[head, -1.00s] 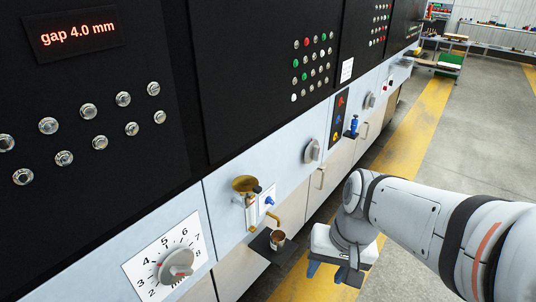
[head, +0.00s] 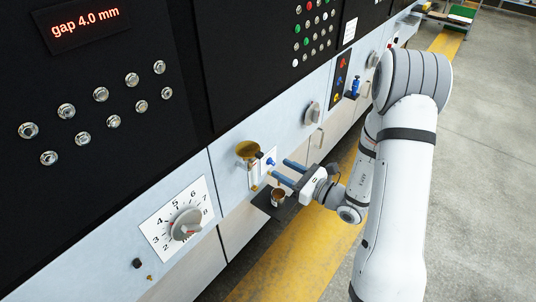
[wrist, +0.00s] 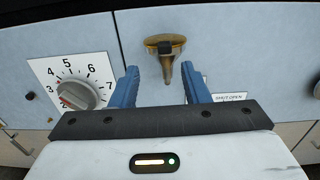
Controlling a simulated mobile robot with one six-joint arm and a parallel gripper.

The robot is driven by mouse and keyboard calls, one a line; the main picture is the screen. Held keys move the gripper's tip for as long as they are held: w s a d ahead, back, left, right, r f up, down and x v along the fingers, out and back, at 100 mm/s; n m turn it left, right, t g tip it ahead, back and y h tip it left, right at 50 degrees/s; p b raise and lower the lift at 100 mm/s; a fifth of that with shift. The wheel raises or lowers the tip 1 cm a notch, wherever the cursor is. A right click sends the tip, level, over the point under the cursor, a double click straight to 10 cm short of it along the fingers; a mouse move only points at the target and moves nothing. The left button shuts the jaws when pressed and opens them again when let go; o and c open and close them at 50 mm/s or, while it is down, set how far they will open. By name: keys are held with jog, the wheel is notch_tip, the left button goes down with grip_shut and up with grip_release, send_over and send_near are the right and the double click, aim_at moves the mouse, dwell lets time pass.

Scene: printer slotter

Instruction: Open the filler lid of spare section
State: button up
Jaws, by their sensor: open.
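A brass-coloured round filler (head: 247,149) sticks out of the light blue front panel, with a small dark piece at its front edge. In the wrist view the filler (wrist: 178,41) is seen from the front, with its flat brass top and the dark piece (wrist: 165,48) facing me. I take the top to be the lid; it looks down. My gripper (head: 280,169) is level, with two blue fingers pointing at the panel. In the wrist view my gripper (wrist: 159,69) is open and empty. The filler shows beyond and between its fingertips, apart from them.
A small cup (head: 278,197) stands on a dark shelf (head: 262,201) below. A numbered dial (head: 186,224) is to the left, a grey knob (head: 312,114) to the right. The floor to the right is clear.

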aim_at(262, 157)
jog(key=p+x, duration=0.2)
jog(key=x, duration=0.5)
jog(key=shift+w+a+f, duration=0.1)
jog(key=shift+w, duration=0.35)
jog(key=shift+c, duration=0.5)
grip_shut()
